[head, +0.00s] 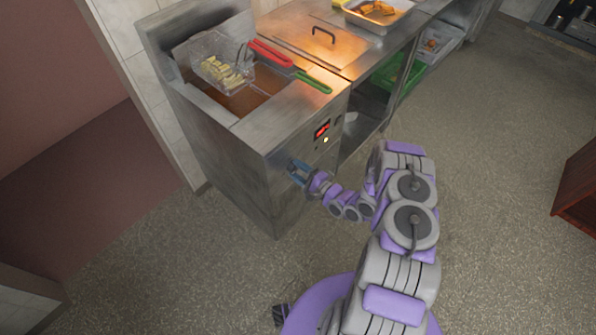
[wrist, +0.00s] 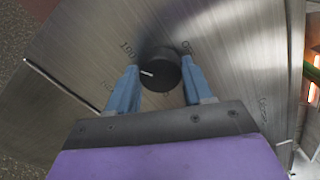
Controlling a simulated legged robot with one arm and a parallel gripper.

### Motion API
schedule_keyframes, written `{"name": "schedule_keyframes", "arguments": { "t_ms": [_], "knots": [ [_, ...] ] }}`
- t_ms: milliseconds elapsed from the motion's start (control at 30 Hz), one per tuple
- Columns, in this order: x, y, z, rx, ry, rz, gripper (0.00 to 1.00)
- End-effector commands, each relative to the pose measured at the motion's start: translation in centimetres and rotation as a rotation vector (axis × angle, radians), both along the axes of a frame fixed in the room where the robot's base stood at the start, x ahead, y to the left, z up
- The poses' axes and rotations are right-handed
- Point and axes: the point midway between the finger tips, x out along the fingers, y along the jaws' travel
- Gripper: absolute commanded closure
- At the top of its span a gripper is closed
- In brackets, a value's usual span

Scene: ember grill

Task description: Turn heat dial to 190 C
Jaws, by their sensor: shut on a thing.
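The heat dial (wrist: 160,74) is a round black knob with a white pointer line, on the brushed-metal front panel (wrist: 90,40) of the fryer. In the wrist view the pointer aims left and slightly up.
The steel fryer (head: 220,150) has an oil vat with a basket of fries (head: 222,74). A red handle (head: 270,53) and a green handle (head: 313,82) lie across its top. A tray of food (head: 376,10) stands behind.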

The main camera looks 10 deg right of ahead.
Motion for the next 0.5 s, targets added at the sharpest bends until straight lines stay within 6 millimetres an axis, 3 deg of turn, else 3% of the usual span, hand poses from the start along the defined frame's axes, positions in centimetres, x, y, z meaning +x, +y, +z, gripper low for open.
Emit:
{"name": "schedule_keyframes", "arguments": {
  "t_ms": [500],
  "knots": [
    [-0.15, -0.01, -0.35, 0.104, 0.086, -0.002, 0.80]
  ]
}}
